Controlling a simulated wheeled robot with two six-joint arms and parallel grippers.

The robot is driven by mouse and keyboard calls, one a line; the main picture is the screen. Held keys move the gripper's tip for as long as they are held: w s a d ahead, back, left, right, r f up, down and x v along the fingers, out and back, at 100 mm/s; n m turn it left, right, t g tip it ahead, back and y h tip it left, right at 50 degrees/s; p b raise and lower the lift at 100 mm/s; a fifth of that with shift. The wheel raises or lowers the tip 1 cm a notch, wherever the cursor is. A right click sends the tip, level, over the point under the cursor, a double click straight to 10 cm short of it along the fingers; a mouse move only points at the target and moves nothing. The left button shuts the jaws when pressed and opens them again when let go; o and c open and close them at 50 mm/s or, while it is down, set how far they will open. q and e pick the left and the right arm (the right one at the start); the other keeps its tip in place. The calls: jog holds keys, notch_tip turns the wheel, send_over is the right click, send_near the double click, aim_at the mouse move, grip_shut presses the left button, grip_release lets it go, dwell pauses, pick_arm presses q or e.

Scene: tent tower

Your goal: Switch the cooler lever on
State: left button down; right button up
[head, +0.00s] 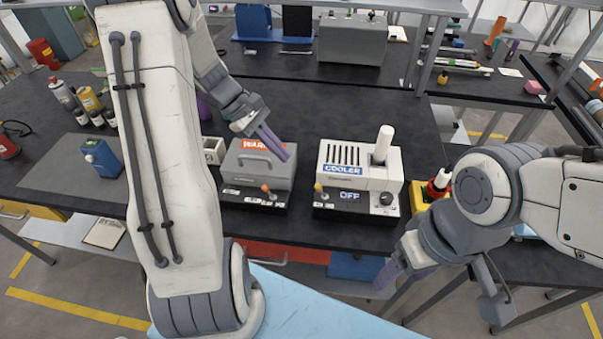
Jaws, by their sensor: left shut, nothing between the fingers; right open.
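The white cooler (388,177) stands on the black table, right of centre, with a blue COOLER label and an OFF sign on its dark front base. A small yellow-tipped lever (318,187) rises at the left of that base. My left gripper (283,153) is shut and empty. It appears over the right part of the neighbouring grey warmer, to the left of the cooler and apart from the yellow lever. My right gripper (402,275) is open, low in front of the table's front edge, below and right of the cooler.
The grey warmer (250,172), with an orange-tipped lever (265,188), stands just left of the cooler. A white cylinder (384,141) stands upright in the cooler's top. A blue container (101,158) and several bottles are at the left. Black tabletop behind the cooler is clear.

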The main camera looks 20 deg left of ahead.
aim_at(321, 191)
pick_arm(q)
jog(key=p+x, duration=0.1)
jog(key=x, duration=0.9)
pick_arm(e)
jog(key=shift+r, duration=0.6)
jog(key=shift+r, duration=0.1)
